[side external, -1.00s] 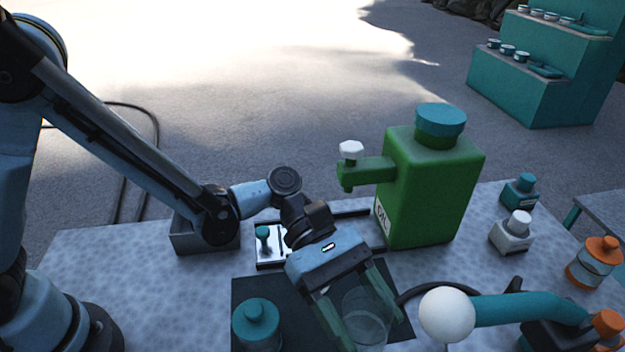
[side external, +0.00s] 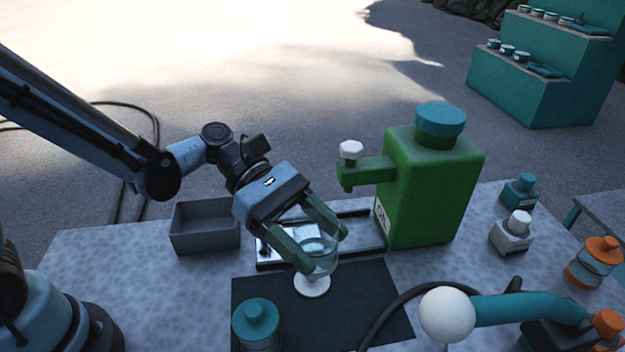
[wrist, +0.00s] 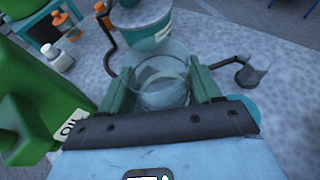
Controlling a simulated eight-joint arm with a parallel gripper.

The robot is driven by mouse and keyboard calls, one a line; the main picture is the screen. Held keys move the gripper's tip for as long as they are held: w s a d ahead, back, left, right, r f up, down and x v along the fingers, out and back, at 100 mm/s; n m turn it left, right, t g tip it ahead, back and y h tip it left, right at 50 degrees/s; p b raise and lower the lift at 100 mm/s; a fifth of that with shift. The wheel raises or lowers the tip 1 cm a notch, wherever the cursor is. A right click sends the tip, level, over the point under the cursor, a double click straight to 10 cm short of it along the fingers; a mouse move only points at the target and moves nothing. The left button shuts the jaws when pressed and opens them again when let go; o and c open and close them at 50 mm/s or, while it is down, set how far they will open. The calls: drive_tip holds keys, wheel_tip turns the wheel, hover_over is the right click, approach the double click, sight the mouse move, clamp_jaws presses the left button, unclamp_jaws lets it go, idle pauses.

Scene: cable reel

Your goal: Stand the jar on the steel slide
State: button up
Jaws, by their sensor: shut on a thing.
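The clear glass jar (side external: 316,280) is between the fingers of my gripper (side external: 322,251), which is shut on it. In the side view its pale round base shows below the fingers, in front of the steel slide (side external: 268,252). I cannot tell whether the base is touching anything. The wrist view looks into the jar (wrist: 160,72), with a green finger on each side. The slide is a shiny plate between dark rails, left of the green oil can (side external: 430,190) and partly hidden by my gripper.
A dark mat (side external: 350,315) covers the front middle of the table. A teal-lidded jar (side external: 256,325) stands at its left front corner. A grey box (side external: 204,228) is at the left. The can's spout with a white knob (side external: 351,150) juts left. A teal lever with a white ball (side external: 447,314) is front right.

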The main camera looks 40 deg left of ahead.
drive_tip(key=shift+w+a+n+t, duration=0.2)
drive_tip(key=shift+w+a, duration=0.1)
drive_tip(key=shift+a, duration=0.3)
drive_tip(key=shift+w+a+n+t, duration=0.1)
drive_tip(key=shift+w+a+t, duration=0.15)
drive_tip(key=shift+a, duration=0.3)
hover_over(290, 234)
drive_tip(key=d, duration=0.2)
drive_tip(key=f, duration=0.7)
drive_tip(key=shift+w, duration=0.25)
drive_tip(key=shift+f, duration=1.95)
drive_tip(key=shift+f, duration=0.15)
drive_tip(key=o, duration=1.2)
drive_tip(key=shift+c, duration=0.2)
